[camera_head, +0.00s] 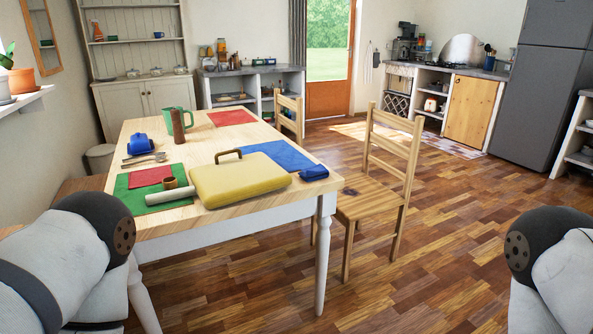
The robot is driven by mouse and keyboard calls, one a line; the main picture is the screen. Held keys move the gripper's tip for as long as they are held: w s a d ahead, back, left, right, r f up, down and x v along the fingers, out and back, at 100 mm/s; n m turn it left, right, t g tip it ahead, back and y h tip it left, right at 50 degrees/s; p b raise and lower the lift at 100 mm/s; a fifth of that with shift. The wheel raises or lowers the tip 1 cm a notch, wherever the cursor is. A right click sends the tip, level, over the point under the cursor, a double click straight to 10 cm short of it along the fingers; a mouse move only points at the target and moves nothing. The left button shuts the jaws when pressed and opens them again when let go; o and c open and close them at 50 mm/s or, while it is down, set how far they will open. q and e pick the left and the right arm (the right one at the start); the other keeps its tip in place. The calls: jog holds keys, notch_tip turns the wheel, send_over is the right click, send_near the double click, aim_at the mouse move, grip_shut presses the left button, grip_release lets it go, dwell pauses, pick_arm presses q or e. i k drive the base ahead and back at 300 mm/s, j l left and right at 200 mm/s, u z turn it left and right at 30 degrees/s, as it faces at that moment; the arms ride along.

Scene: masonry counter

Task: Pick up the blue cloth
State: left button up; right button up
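A small bunched blue cloth (314,172) lies at the right front edge of the wooden table (225,146), just right of a yellow case. A flat blue mat (275,155) lies behind it, partly covered by the case. Upper parts of my two arms show at the lower left and lower right. Both of my grippers are out of the picture, and nothing shows either one near the cloth.
The yellow case (239,178) has a brown handle. A green mat (140,192), a pale roll (170,195), a brown mill (178,127) and a green jug (186,116) share the table. A wooden chair (378,207) stands at its right. Floor (445,255) further right is clear.

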aim_at(311, 173)
jog(key=i+l+u, duration=0.2)
jog(key=i+l, duration=0.15)
jog(key=i+l+u, duration=0.2)
jog(key=i+l, duration=0.15)
jog(key=l, duration=0.15)
jog(key=i+l+u, duration=0.2)
jog(key=l, duration=0.3)
jog(key=i, duration=0.1)
